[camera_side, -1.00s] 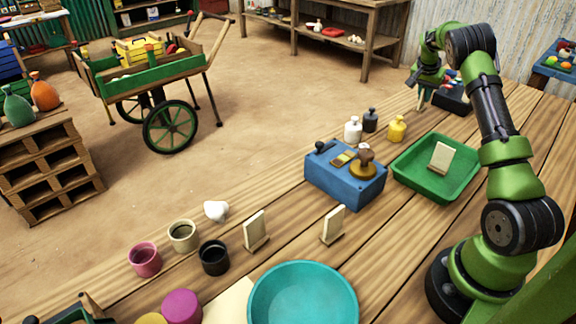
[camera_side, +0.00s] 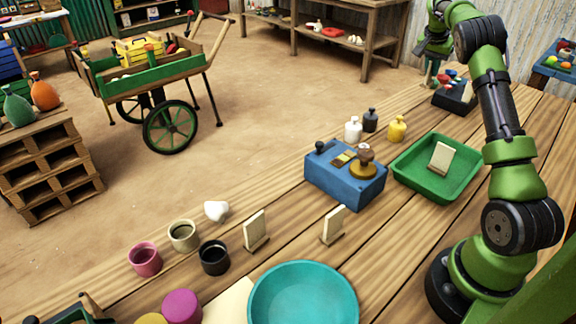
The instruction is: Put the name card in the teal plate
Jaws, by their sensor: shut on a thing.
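The teal plate (camera_side: 303,294) lies on the wooden table at the front and looks empty. Several upright cream cards could be the name card: one card (camera_side: 257,230) stands left of the plate's far side, another card (camera_side: 334,225) stands behind the plate, and a third card (camera_side: 442,157) is in the green tray (camera_side: 408,178). I cannot tell which is meant. My gripper (camera_side: 430,78) is at the far end of the table, away from the plate. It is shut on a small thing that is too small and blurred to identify.
A blue box (camera_side: 337,190) with a stamp on top stands mid-table. White, dark and yellow bottles (camera_side: 397,128) stand behind it. A dark tray (camera_side: 455,100) is beside my gripper. Cups (camera_side: 214,257) stand left of the plate.

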